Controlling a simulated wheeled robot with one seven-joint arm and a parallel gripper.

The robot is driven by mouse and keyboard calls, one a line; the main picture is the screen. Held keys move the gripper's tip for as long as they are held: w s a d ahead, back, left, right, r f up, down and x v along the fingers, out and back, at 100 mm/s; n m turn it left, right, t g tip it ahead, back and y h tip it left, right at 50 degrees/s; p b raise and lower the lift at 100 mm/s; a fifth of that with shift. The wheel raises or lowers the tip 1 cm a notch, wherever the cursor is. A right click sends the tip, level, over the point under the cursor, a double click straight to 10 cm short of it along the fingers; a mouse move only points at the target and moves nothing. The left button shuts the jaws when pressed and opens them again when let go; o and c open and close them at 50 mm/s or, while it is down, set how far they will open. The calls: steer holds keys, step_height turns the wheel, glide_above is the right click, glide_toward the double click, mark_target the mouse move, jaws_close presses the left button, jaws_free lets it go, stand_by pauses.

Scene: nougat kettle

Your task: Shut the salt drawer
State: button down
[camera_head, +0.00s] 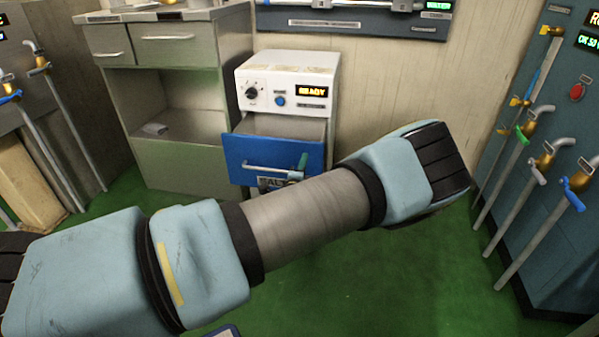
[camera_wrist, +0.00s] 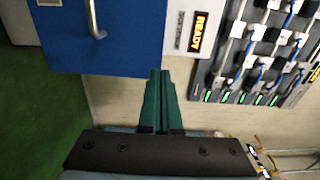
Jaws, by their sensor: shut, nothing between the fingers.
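The salt drawer (camera_head: 262,152) has a blue front with a silver bar handle. It stands pulled out of the white unit (camera_head: 288,72), its open top showing. A label below the handle is partly hidden by my arm. In the wrist view the blue front (camera_wrist: 120,45) fills the upper left, with its handle (camera_wrist: 94,20) at the top. My gripper (camera_wrist: 160,73) is shut and empty, its green fingertips at the right edge of the drawer front.
A grey cabinet (camera_head: 183,165) with small drawers and an open shelf stands left of the unit. A dark panel (camera_head: 548,175) with taps and pipes stands at the right. The green floor (camera_head: 390,270) is clear in front. The unit's display reads READY.

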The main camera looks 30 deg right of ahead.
mark_target(310, 144)
steer(key=x, duration=0.6)
steer(key=shift+w+d+b, duration=0.2)
steer(key=shift+d+b, duration=0.05)
steer(key=shift+b, duration=0.15)
steer(key=b+x, duration=0.5)
steer(key=x, duration=0.9)
steer(key=shift+b, duration=0.4)
